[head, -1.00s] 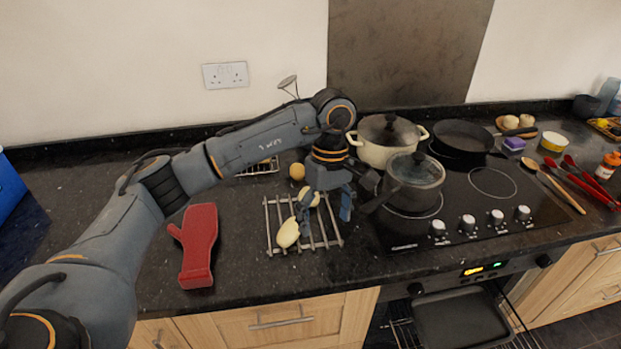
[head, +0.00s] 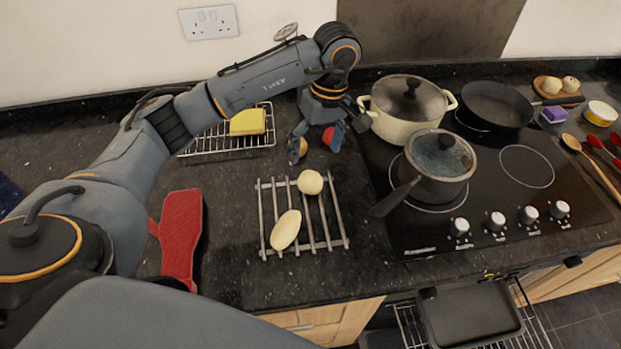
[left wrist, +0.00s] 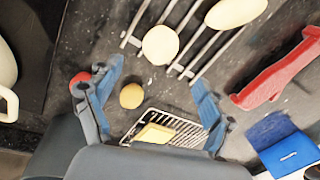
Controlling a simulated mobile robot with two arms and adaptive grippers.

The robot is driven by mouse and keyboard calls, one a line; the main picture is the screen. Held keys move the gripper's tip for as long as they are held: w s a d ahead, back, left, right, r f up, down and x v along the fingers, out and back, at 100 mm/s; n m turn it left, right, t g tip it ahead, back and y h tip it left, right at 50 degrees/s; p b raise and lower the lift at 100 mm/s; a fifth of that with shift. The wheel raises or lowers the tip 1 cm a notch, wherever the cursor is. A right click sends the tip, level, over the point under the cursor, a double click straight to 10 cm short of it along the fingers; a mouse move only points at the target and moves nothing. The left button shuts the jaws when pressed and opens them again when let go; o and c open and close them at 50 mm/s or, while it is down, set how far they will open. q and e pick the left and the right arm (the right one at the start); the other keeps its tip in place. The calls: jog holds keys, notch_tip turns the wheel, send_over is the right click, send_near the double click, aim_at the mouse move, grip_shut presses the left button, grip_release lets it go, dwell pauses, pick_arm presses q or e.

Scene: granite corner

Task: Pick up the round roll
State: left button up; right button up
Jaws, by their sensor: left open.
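The round roll (head: 310,182) is pale and lies on the wire rack (head: 265,220), at its back part. The long oval roll (head: 285,230) lies in front of it on the same rack. My left gripper (head: 315,150) is open and empty, behind the round roll in the head view. In the left wrist view the round roll (left wrist: 160,45) shows beyond the gap between the open fingers (left wrist: 154,80), touched by neither. My right gripper is not in view.
A yellow-orange ball (head: 303,147) and a red ball (head: 328,136) lie near my left fingers. A second rack with a yellow block (head: 247,122) stands behind. The saucepan (head: 437,165) and cream pot (head: 408,105) are at right, a red mitt (head: 180,235) at left.

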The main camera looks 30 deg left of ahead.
aim_at(312, 175)
pick_arm(q)
jog(key=f, duration=0.2)
jog(key=shift+a+f, duration=0.2)
jog(key=shift+f, duration=0.2)
jog(key=shift+s+f+p, duration=0.25)
jog(key=shift+f+p, duration=0.45)
jog(key=f+p, duration=0.2)
jog(key=f, duration=0.1)
jog(key=shift+s+f, duration=0.2)
jog(key=shift+s, duration=0.2)
jog(key=shift+f, duration=0.5)
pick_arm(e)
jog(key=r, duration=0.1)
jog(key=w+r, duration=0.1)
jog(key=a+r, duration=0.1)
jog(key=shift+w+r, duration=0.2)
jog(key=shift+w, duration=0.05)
pick_arm(q)
jog(key=c, duration=1.2)
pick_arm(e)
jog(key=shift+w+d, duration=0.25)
